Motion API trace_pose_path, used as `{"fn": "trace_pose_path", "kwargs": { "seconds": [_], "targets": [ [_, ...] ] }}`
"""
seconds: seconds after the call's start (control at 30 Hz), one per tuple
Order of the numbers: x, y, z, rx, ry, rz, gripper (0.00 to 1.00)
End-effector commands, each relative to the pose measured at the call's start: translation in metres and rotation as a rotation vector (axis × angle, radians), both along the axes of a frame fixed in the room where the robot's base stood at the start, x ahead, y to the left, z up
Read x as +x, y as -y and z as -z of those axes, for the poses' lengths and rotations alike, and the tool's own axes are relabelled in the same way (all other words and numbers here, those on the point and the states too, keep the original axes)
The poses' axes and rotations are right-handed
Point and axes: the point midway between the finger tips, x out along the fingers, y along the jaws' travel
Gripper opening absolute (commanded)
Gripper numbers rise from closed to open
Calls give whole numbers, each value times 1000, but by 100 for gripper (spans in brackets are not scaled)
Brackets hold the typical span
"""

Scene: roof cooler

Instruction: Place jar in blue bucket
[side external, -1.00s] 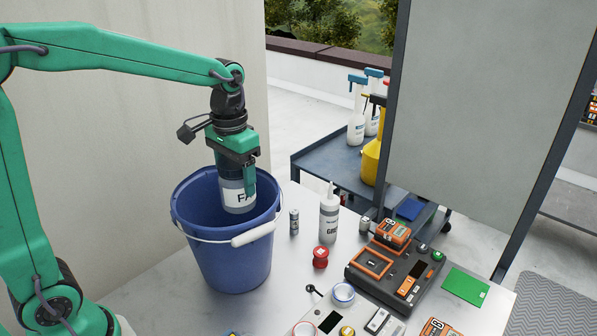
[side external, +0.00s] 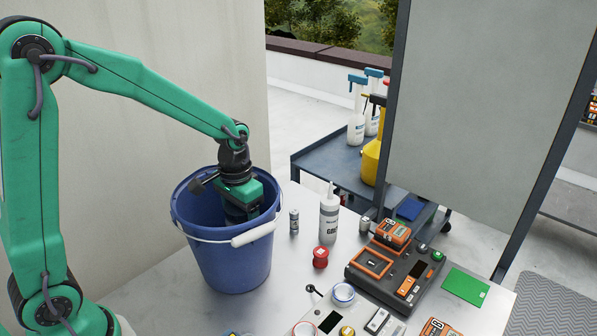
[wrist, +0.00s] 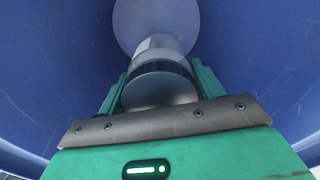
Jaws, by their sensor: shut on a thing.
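The blue bucket (side external: 228,262) stands upright on the table with its white handle grip (side external: 253,234) hanging at the front. My gripper (wrist: 160,92) is lowered into the bucket, and its fingers are hidden behind the rim in the side external view. In the wrist view it is shut on the jar (wrist: 161,84), whose dark ridged lid band and grey top show between the green fingers. The jar is inside the bucket, above or at the round bottom (wrist: 155,22); I cannot tell whether it touches it. The bucket wall (wrist: 55,75) surrounds it.
A white bottle (side external: 329,218), a small battery-like cylinder (side external: 294,222) and a red-capped item (side external: 320,257) stand right of the bucket. A dark charger (side external: 395,275) with orange parts lies farther right. A wall stands behind the bucket.

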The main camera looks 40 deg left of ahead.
Motion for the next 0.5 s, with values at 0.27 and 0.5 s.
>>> {"fn": "trace_pose_path", "kwargs": {
  "seconds": [0.27,0.5],
  "targets": [
    [0,0,16,0,1,0,43],
    [-1,0,27,0,-3,0,43]
  ]
}}
